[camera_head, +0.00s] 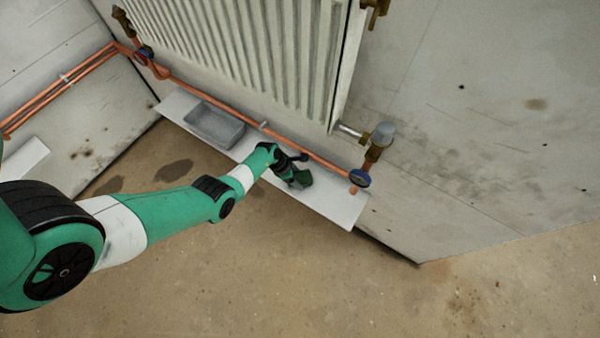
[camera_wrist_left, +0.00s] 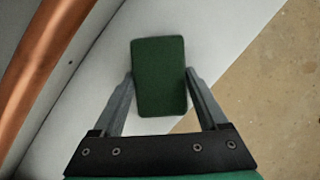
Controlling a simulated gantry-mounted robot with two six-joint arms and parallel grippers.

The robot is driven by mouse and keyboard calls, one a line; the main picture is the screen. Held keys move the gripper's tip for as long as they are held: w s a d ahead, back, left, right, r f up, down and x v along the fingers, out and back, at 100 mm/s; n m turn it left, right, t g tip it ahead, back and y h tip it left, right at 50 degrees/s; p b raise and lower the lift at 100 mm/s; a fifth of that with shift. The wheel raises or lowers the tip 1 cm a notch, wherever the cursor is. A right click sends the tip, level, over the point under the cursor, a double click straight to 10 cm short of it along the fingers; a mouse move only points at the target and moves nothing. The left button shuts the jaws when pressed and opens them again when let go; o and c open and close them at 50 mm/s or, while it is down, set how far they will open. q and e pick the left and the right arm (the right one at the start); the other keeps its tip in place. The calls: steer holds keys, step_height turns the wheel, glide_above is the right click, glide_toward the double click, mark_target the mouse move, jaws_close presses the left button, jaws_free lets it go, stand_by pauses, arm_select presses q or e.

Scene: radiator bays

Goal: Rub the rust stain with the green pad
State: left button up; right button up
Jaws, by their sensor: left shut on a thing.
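The green pad (camera_wrist_left: 158,78) is a dark green rectangular block in the left wrist view. My left gripper (camera_wrist_left: 159,88) is shut on it, with one finger against each long side. In the head view the pad (camera_head: 303,179) shows small at the tip of my left gripper (camera_head: 297,174), over the white shelf (camera_head: 338,205). I cannot tell whether the pad touches the shelf. A small brownish stain (camera_head: 536,104) is on the grey wall at the right, well away from the pad; I cannot tell whether it is the rust stain. My right gripper is not in view.
A grey tray (camera_head: 214,125) stands on the shelf left of my gripper. A copper pipe (camera_head: 325,164) runs along the wall just behind it. The floor in front is clear.

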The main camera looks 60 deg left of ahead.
arm_select(q)
steer(key=shift+s+a+f, duration=0.1)
steer(key=shift+s+a, duration=0.3)
steer(key=shift+a, duration=0.25)
steer(key=shift+s+a, duration=0.35)
steer(key=shift+a, duration=0.25)
steer(key=shift+w, duration=0.1)
